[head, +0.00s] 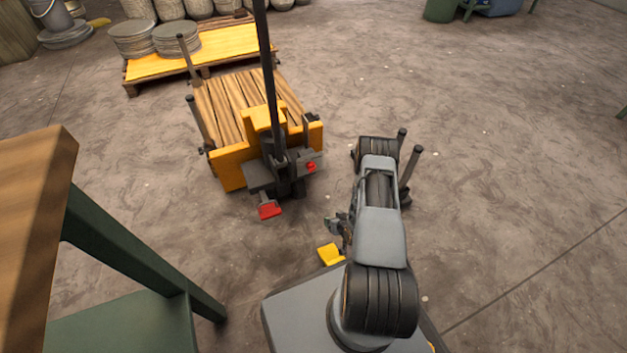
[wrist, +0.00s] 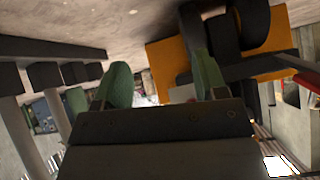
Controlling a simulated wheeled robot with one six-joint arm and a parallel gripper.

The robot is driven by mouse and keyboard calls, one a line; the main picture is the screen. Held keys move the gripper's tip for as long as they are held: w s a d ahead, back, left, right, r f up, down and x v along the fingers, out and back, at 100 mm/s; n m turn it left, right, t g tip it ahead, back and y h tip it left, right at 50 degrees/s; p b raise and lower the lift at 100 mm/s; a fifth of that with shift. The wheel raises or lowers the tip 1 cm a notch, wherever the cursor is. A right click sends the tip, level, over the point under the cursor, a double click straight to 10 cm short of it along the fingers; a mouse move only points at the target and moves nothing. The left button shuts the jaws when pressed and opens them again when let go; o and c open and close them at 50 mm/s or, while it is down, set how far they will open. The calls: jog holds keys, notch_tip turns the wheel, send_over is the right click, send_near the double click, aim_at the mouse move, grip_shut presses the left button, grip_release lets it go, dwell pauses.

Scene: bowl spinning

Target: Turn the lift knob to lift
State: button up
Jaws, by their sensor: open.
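A small red knob (head: 312,167) sits on the right side of the dark mechanism at the handle end of the yellow pallet truck (head: 232,165). A larger red pedal (head: 268,210) sticks out low at the truck's front. I cannot tell which red part is the lift knob. My gripper (wrist: 162,65) is open in the wrist view, with two green fingers apart and nothing clearly held between them. The truck's yellow body also shows beyond the fingers in the wrist view (wrist: 163,62). In the head view my arm stands right of the truck, apart from the red knob.
The truck's tall black handle (head: 267,75) rises from the mechanism. Wooden slats (head: 240,100) lie on the truck. A yellow pallet (head: 215,50) with stacked round discs (head: 178,38) stands behind. A wood-topped green bench (head: 130,320) is at left. The floor to the right is clear.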

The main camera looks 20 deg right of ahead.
jog(key=w+r+t, duration=0.3)
jog(key=t, duration=0.6)
send_near(312, 167)
jog(key=w+b, duration=0.4)
jog(key=w, duration=0.4)
jog(key=shift+w+f+y+b, duration=0.3)
jog(key=shift+f+y+b, duration=0.05)
jog(key=shift+y+b, duration=0.05)
jog(key=c, duration=0.9)
